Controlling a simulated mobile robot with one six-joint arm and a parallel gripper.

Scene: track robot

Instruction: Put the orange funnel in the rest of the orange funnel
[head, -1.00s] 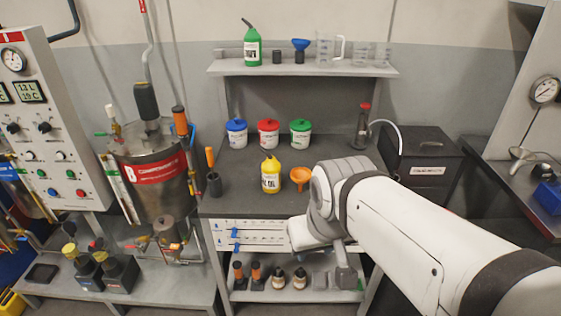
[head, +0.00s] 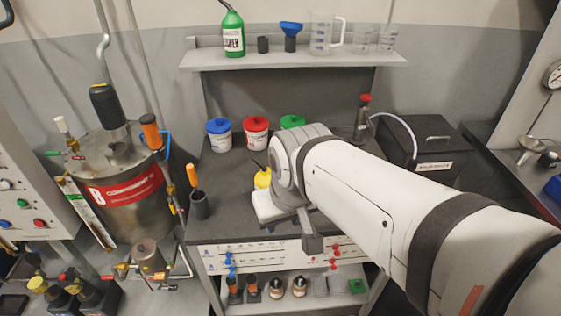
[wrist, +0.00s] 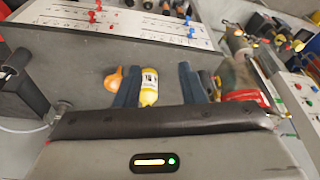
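The orange funnel (wrist: 113,80) lies on the dark bench top in the wrist view, beside the yellow bottle (wrist: 149,87). In the head view my arm hides the funnel. My gripper (wrist: 158,68) has its two blue fingers spread apart, with nothing held; the yellow bottle shows between them and the funnel shows just outside the left finger. On the shelf in the head view, an empty black holder (head: 263,45) stands beside a blue funnel (head: 291,29) seated in a similar black holder. I cannot tell from any marking which holder belongs to the orange funnel.
Blue-, red- and green-lidded tubs stand at the bench back, including the red-lidded one (head: 255,135). A green bottle (head: 232,38) and clear measuring jugs (head: 324,36) flank the shelf holders. A black cup with an orange-handled tool (head: 199,205) stands at the bench's left.

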